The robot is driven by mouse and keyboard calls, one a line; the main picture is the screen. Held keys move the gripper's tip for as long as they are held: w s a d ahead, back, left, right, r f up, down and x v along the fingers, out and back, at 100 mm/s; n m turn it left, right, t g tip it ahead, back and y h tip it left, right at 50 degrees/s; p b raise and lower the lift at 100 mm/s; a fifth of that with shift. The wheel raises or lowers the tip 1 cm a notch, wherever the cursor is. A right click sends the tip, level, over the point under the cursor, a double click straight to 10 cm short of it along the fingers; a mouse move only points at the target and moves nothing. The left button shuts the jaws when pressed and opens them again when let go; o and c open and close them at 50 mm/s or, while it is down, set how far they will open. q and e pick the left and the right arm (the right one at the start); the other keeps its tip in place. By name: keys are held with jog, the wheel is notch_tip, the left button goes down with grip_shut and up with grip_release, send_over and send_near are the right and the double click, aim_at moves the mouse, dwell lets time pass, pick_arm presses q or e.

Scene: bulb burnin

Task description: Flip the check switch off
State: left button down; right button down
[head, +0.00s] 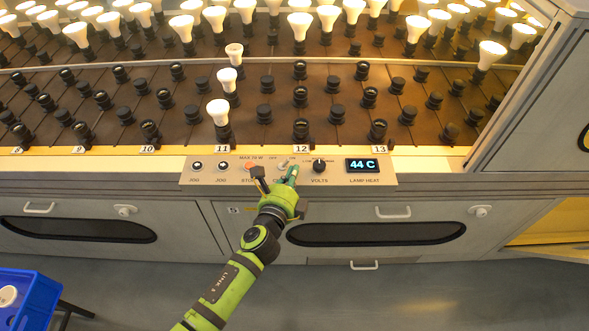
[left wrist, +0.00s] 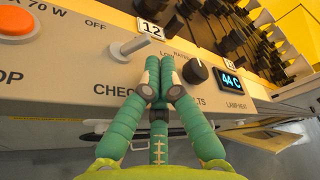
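The check switch (head: 284,163) is a small metal toggle on the beige control panel, between the orange stop button and the volts knob. In the left wrist view the toggle (left wrist: 130,47) leans to the right, away from the printed OFF. My left gripper (head: 291,176) is at the panel just below and right of the switch, covering part of the CHECK label. In the left wrist view its green fingers (left wrist: 159,80) are closed together with nothing between them. The fingertips appear apart from the toggle, on its right side. My right gripper is not in view.
The orange stop button (head: 250,166) is left of the switch. The black volts knob (head: 319,166) and the lamp heat display (head: 362,165), reading 44 C, are to its right. Lit bulbs and sockets fill the rack behind. A blue crate (head: 36,297) stands at lower left.

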pick_arm(q)
jog(key=shift+x, duration=0.95)
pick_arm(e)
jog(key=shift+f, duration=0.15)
